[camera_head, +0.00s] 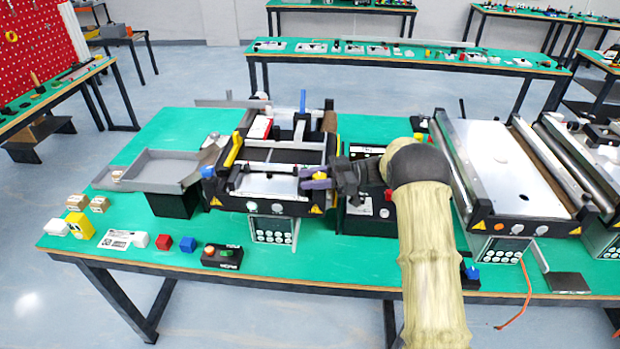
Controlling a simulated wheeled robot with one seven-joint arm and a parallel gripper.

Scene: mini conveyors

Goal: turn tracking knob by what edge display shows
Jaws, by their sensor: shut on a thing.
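My gripper (316,181) is at the right side of the small conveyor (256,203), at the end of my arm coming in from the right. It is shut on a small part at the conveyor's side frame, which seems to be the tracking knob; purple and orange bits show there, but the fingers hide most of it. A dark panel with small marks (366,152) stands just right of the conveyor, partly behind my arm. A grey panel with round white keys (273,230) hangs at the conveyor's front. I cannot tell which is the edge display, and no reading is legible.
A grey tray (150,170) adjoins the conveyor's left side. Small boxes, a red block (164,242), a blue block (187,244) and a black button box (222,257) lie along the green table's front. A larger conveyor (500,165) stands to the right of my arm.

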